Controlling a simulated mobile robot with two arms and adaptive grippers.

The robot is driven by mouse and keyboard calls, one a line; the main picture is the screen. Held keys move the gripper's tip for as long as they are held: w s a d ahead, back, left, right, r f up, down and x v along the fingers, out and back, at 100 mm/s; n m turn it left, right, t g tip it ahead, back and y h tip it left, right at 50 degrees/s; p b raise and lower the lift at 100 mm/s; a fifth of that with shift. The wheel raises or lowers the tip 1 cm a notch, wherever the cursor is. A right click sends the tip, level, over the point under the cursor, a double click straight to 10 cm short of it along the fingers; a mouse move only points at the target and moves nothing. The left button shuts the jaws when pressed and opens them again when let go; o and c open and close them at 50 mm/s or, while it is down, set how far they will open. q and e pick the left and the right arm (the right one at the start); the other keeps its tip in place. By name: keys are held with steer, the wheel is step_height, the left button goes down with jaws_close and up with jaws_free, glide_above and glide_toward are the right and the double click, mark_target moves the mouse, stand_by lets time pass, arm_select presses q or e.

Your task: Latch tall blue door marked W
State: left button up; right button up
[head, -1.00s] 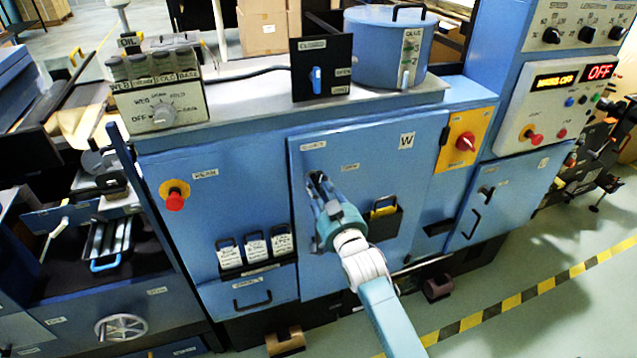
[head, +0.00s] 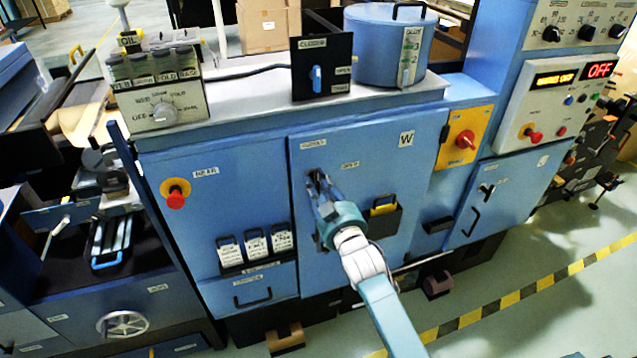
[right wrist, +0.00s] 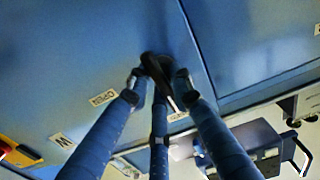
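The tall blue door (head: 375,150) marked W is in the middle of the cabinet front in the head view. It lies about flush; a small gap cannot be ruled out. Its dark latch handle (right wrist: 160,76) is near the door's upper left, below one label and left of the OPEN label (right wrist: 101,98). The handle points toward the upper label (right wrist: 178,116). My right gripper (head: 318,180) is at the handle. In the right wrist view its fingers (right wrist: 159,84) lie close on both sides of the handle and look shut on it. My left gripper is not in view.
A black holder (head: 381,222) sits on the door's lower right, beside my right gripper. A yellow panel with a red knob (head: 466,140) is right of the door. A red stop button (head: 175,198) is on the left panel. A blue pot (head: 385,50) stands on top.

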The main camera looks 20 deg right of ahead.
steer(key=o, duration=0.4)
steer(key=shift+d+f, duration=0.15)
steer(key=shift+s, duration=0.1)
steer(key=s, duration=1.1)
steer(key=shift+s+d, duration=0.2)
steer(key=shift+s, duration=0.2)
